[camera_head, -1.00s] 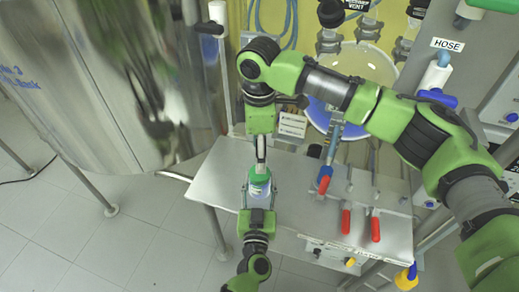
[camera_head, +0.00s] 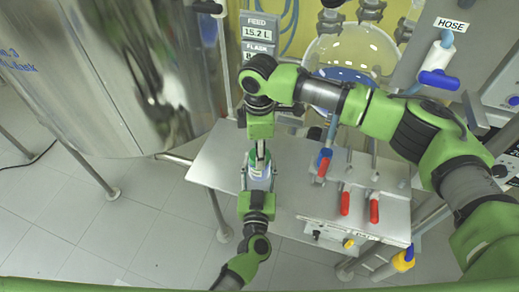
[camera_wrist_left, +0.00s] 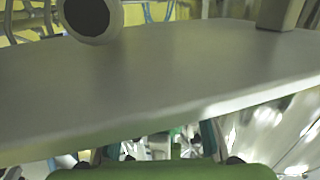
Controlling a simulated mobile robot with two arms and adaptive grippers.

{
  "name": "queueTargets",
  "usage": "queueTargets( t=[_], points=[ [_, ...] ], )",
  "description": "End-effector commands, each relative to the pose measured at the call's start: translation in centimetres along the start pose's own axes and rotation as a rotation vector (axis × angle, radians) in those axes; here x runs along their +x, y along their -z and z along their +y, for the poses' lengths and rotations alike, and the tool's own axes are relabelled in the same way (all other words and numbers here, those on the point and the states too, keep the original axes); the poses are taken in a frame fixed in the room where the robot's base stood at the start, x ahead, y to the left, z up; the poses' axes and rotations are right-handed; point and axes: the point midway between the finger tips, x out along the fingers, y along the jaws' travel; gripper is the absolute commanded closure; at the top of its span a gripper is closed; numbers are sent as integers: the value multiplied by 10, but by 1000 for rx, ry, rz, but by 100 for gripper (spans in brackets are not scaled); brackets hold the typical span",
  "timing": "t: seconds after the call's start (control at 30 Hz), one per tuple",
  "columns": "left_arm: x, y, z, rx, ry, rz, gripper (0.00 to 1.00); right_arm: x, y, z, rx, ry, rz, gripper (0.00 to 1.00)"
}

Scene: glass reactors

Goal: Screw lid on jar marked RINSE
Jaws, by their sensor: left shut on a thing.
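A small pale jar with a green lid (camera_head: 258,166) is at the left part of the grey metal table in the head view. Its label is too small to read. My left gripper (camera_head: 258,190) comes up from below in the picture and is shut on the jar's body (camera_head: 260,182), hiding its lower part. My right gripper (camera_head: 260,152) points down from above, with its fingertips at the lid. The fingers are seen edge-on, so I cannot tell whether they grip it. The lid looks to be on the jar's top; whether it is threaded cannot be seen.
The grey table (camera_head: 215,165) also fills much of the left wrist view (camera_wrist_left: 150,80). A large shiny steel tank (camera_head: 110,80) stands at left. A round glass vessel (camera_head: 345,50) is behind.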

Motion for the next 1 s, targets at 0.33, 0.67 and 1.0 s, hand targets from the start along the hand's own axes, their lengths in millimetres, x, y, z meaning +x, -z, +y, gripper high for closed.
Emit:
queueTargets(
  t=[0.33,0.67,1.0],
  points=[
    [0,0,0,0,0,0,100,0,0,0,9,-1,0,86],
    [0,0,0,0,0,0,100,0,0,0,8,-1,0,41],
    [0,0,0,0,0,0,100,-28,0,1,8,-4,1,41]
  ],
)
